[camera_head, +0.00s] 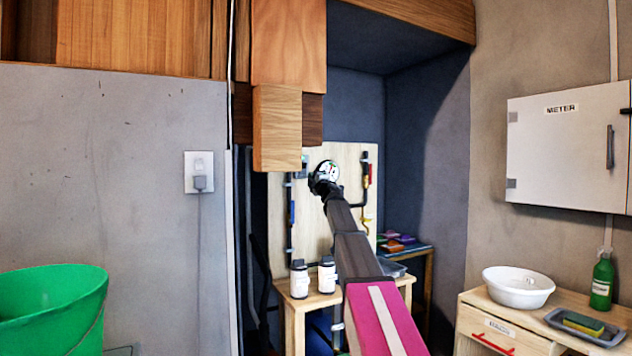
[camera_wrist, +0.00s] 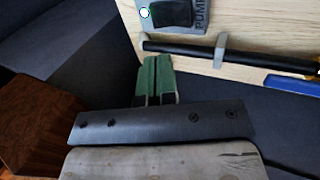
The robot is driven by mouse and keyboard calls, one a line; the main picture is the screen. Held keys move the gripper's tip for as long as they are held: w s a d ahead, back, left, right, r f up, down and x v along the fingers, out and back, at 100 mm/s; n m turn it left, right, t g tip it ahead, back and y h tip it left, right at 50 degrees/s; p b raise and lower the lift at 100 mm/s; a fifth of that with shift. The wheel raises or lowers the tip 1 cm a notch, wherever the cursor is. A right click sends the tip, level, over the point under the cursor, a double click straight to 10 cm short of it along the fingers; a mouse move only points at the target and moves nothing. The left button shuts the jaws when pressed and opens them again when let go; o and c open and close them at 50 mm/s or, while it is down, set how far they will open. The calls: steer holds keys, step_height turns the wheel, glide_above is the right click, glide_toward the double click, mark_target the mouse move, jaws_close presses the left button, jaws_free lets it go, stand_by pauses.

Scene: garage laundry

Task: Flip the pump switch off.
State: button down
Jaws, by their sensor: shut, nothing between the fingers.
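The pump switch (camera_wrist: 172,12) shows at the top of the wrist view, cut by the frame edge. It is a dark rocker on a grey plate marked PUMP, with a small pale, green-rimmed light (camera_wrist: 144,13) at its left. Which way the rocker is set is hard to tell. My gripper (camera_wrist: 155,60) has green fingers, shut and empty. In the picture its tips lie just below the plate, and no contact shows. In the head view my arm reaches to the wooden board (camera_head: 348,160) and hides the fingers.
A black pipe (camera_wrist: 190,48) in a grey clip runs right of the fingertips, with a blue handle (camera_wrist: 292,84) below it. A wooden block (camera_wrist: 35,125) is close at left. Two white bottles (camera_head: 299,280) (camera_head: 327,275) stand on the bench below the board.

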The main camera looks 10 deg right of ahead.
mark_target(304, 166)
steer(key=x, duration=0.9)
steer(key=shift+w+a+r, duration=0.1)
steer(key=shift+w+r, duration=0.15)
steer(key=shift+w, duration=0.15)
steer(key=shift+s, duration=0.15)
steer(key=shift+s+f, duration=0.1)
steer(key=shift+s, duration=0.2)
steer(key=s+d+f, duration=0.1)
steer(key=s+d, duration=0.3)
steer(key=s, duration=0.8)
steer(key=shift+s+d+f, duration=0.2)
steer(key=shift+s+f, duration=0.15)
steer(key=shift+f, duration=0.05)
